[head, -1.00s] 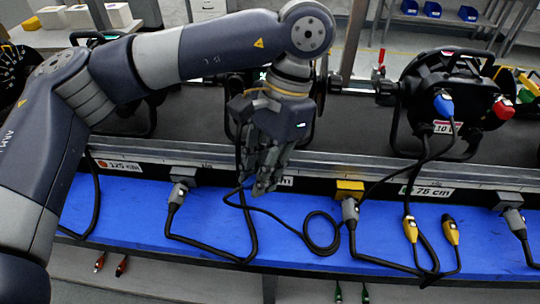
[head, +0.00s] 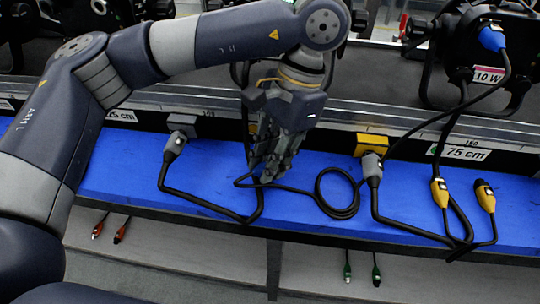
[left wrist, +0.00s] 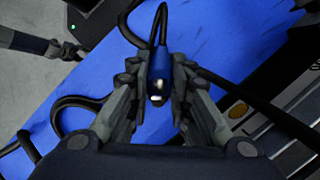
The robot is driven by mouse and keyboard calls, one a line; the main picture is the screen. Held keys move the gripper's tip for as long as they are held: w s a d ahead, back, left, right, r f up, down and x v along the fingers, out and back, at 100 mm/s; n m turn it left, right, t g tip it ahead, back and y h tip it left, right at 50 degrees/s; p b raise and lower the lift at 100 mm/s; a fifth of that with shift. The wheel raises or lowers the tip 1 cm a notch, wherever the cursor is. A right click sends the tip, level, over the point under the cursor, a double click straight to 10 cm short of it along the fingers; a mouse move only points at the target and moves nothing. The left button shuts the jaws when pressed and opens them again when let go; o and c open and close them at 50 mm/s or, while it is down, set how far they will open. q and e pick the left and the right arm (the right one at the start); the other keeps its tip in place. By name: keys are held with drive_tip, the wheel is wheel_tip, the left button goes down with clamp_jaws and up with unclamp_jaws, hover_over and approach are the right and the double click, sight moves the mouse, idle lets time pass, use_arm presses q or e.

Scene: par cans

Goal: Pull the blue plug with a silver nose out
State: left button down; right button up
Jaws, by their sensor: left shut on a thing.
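My left gripper (head: 268,178) hangs over the blue bench top, near its middle. In the left wrist view the left gripper (left wrist: 157,100) is shut on the blue plug (left wrist: 158,60), one finger on each side. The plug's silver nose (left wrist: 156,97) shows bare between the fingertips, in no socket. A black cable runs from the plug's other end. In the head view the fingers hide this plug. My right gripper cannot be made out.
The blue bench top (head: 120,165) carries a looped black cable (head: 337,192), a grey plug at a grey socket (head: 183,124), another at a yellow socket (head: 372,144), and two yellow plugs (head: 440,192). Another blue plug (head: 492,38) is on the right lamp.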

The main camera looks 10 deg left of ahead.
use_arm(q)
drive_tip(key=shift+f, duration=0.35)
use_arm(e)
drive_tip(key=shift+f, duration=0.3)
use_arm(q)
drive_tip(key=c, duration=1.4)
unclamp_jaws()
use_arm(e)
drive_tip(key=shift+d, duration=0.15)
use_arm(q)
drive_tip(key=shift+r, duration=0.15)
use_arm(e)
drive_tip(key=shift+d, duration=0.1)
